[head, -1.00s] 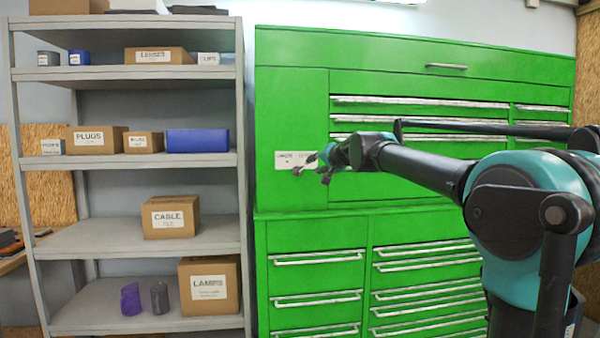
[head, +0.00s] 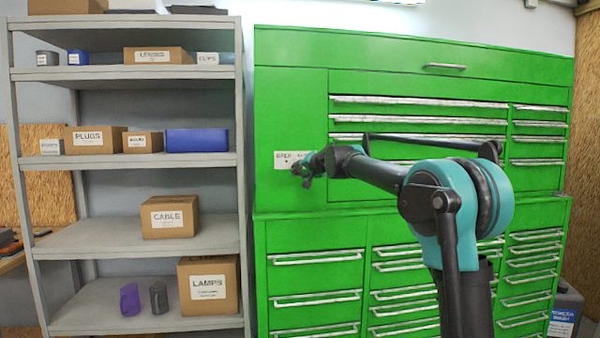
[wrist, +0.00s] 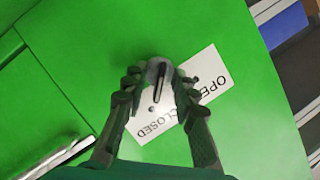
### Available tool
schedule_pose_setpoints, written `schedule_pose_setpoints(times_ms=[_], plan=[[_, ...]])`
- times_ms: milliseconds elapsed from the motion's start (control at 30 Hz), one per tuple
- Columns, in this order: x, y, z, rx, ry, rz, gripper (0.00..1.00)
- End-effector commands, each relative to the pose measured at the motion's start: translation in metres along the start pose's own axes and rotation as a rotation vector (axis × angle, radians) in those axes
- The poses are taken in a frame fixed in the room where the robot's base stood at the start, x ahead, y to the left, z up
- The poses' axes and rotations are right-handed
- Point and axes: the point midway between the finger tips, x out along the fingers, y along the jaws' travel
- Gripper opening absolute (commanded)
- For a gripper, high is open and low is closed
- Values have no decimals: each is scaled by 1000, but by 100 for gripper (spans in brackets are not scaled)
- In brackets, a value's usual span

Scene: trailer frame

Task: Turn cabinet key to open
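The green cabinet (head: 290,120) has a white label with OPEN and CLOSED on its upper left door; the label (wrist: 208,85) shows upside down and slanted in the wrist view. My gripper (wrist: 157,78) is at the lock, with one finger on each side of the key. The fingers are apart, with a gap between them; I cannot tell whether they touch it. In the head view my gripper (head: 303,172) covers the key and part of the label.
A grey shelf unit (head: 242,190) with boxes stands to the left of the cabinet. Drawers with metal handles (head: 420,101) lie right of and below the lock; one handle (wrist: 60,158) shows in the wrist view. A dark container (head: 566,308) stands at lower right.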

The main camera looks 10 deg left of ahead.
Motion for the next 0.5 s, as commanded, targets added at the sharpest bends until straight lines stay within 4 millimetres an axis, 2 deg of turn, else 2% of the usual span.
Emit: schedule_pose_setpoints(times_ms=[133,333,500], plan=[[0,0,0,0,0,0,26],[0,0,0,0,0,0,2],[0,0,0,0,0,0,0]])
